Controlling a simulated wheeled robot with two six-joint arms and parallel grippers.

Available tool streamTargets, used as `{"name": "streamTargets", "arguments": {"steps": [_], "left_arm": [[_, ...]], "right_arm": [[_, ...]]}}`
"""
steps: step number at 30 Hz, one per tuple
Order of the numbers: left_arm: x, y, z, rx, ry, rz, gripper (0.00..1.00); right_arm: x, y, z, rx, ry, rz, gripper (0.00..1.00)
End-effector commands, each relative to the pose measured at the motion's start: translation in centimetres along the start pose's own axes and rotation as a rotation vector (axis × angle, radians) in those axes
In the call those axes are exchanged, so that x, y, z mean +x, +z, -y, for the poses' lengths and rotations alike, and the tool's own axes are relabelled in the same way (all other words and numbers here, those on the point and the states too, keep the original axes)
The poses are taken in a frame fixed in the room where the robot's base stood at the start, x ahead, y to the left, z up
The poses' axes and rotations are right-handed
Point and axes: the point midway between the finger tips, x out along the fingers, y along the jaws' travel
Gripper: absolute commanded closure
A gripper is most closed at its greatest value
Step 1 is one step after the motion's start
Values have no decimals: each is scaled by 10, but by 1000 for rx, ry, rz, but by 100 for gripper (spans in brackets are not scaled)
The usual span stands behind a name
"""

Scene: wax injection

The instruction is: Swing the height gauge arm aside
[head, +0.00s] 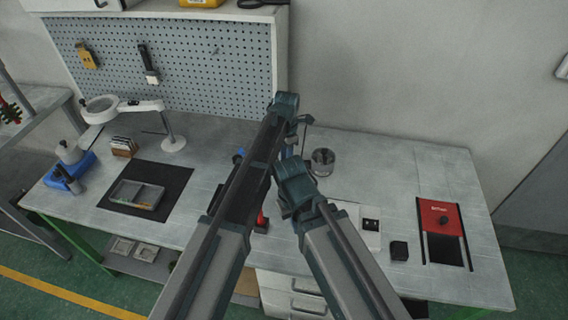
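My two arms rise through the middle of the head view and cover the centre of the bench. Both grippers are hidden behind my own arm links, so I cannot see their fingers or what they touch. A small dark piece on a thin post (305,121) shows just right of my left arm's upper joint. It may be part of the height gauge, but I cannot tell. A bit of red (262,219) and a bit of blue (238,157) peek out beside my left arm; the rest of them is hidden.
The grey bench (400,180) carries a dark mat (170,180) with a metal tray (137,194), a magnifier lamp (173,142) and a blue holder (69,172) at left. A dark round cup (323,161) and a red-topped panel (442,216) stand at right. A pegboard (190,60) backs it.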

Motion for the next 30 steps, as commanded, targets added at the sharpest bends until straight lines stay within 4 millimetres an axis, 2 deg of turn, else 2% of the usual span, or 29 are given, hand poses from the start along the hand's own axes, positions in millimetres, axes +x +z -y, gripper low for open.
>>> {"name": "streamTargets", "arguments": {"steps": [6, 21, 22, 26, 30], "left_arm": [[0, 7, -7, -50, -1, 1, 100], [0, 7, -8, -64, 0, 1, 100], [0, 7, -8, -63, 0, 1, 63], [0, 7, -8, -63, 0, 1, 40], [0, 7, -8, -62, 0, 1, 39]], "right_arm": [[0, 0, 0, 0, 0, 0, 100], [0, 0, 0, 0, 0, 0, 100], [0, 0, 0, 0, 0, 0, 100], [0, 0, 0, 0, 0, 0, 100], [0, 0, 0, 0, 0, 0, 100]]}}
